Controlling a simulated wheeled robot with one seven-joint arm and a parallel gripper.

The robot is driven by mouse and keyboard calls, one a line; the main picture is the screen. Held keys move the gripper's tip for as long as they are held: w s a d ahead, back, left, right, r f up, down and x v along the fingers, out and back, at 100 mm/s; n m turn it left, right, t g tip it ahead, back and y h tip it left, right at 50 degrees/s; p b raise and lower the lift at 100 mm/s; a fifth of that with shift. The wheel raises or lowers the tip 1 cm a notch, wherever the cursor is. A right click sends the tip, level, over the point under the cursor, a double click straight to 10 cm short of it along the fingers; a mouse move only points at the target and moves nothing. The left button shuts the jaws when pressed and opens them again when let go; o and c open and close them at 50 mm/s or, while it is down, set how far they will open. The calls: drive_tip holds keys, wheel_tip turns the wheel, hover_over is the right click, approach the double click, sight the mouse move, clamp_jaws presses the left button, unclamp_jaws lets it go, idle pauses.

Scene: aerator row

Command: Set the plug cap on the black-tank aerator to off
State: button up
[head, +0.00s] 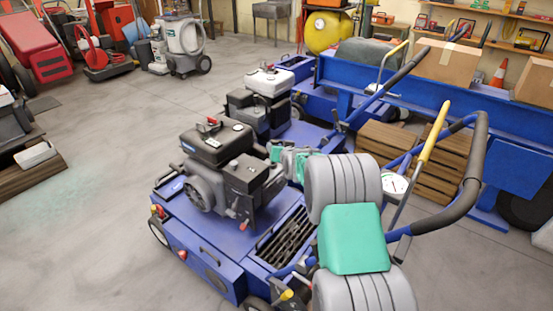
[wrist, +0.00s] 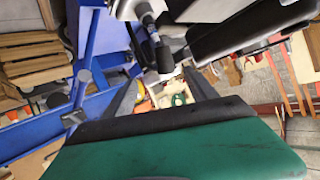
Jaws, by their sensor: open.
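The black-tank aerator (head: 185,225) is the nearest blue machine in the head view, with a black tank (head: 216,143) on its dark engine (head: 208,185). My gripper (head: 279,154) shows small in grey and teal right of this engine, partly behind my arm. In the wrist view, my gripper (wrist: 163,84) has two dark fingers spread apart, with nothing held between them. A dark upright cylinder (wrist: 161,54) with a grey collar stands just beyond the fingertips; it may be the plug cap, but I cannot tell. In the head view I cannot make out the plug cap.
A white-tank aerator (head: 268,82) stands close behind. Another blue machine (head: 318,104) is farther back. Blue handlebars (head: 472,165) with black grips rise at right. A wooden crate (head: 385,158) is behind them. Open floor (head: 100,180) lies to the left.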

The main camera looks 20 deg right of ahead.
sight(277, 143)
drive_tip(key=b+x, duration=0.1)
drive_tip(key=x, duration=0.6)
drive_tip(key=shift+a+r, duration=0.1)
drive_tip(key=shift+r, duration=0.05)
drive_tip(key=shift+w, duration=0.3)
drive_tip(key=c, duration=1.1)
clamp_jaws()
drive_tip(key=shift+a, duration=0.1)
